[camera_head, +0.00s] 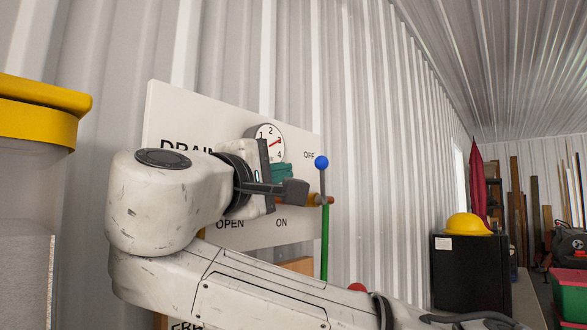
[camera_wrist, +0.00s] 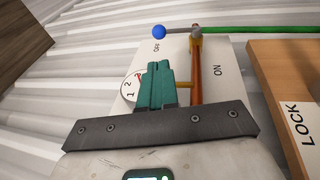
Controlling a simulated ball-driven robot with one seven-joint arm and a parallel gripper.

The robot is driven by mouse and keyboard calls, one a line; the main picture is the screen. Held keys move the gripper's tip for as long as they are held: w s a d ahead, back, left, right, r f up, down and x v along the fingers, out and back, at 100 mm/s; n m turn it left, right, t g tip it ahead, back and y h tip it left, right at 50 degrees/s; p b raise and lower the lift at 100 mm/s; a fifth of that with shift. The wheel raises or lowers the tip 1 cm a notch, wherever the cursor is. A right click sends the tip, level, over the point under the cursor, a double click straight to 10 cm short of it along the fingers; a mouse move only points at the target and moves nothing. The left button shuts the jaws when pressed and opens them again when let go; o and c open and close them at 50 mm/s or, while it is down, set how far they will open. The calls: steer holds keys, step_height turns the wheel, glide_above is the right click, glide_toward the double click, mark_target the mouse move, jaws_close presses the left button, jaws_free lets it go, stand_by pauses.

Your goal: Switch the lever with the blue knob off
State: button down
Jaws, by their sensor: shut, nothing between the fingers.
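The blue knob (camera_head: 321,162) is on the upper end of a thin grey lever, beside the OFF label of a white panel (camera_head: 180,115). The lever stands nearly upright on a copper-coloured pivot rod, and a green bar (camera_head: 325,240) extends down from the pivot. In the wrist view the blue knob (camera_wrist: 159,32) is past my fingertips, on the OFF side. My gripper (camera_head: 283,172) has teal fingers; it is shut and empty, in front of the panel and left of the lever. The fingers (camera_wrist: 158,66) look apart from the knob. My wrist hides part of the panel.
A round dial (camera_head: 270,138) is on the panel, above my gripper. A wooden board with a LOCK label (camera_wrist: 306,127) is on the right in the wrist view. A yellow-topped object (camera_head: 40,110) stands at left; a black cabinet (camera_head: 470,270) with a yellow hard hat (camera_head: 467,224) stands at right.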

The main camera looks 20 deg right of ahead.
steer(key=p, duration=0.4)
glide_toward(319, 164)
steer(key=x, duration=0.5)
steer(key=shift+w+d+r, duration=0.1)
steer(key=shift+r, duration=0.1)
steer(key=shift+x, duration=0.85)
steer(key=shift+f, duration=0.2)
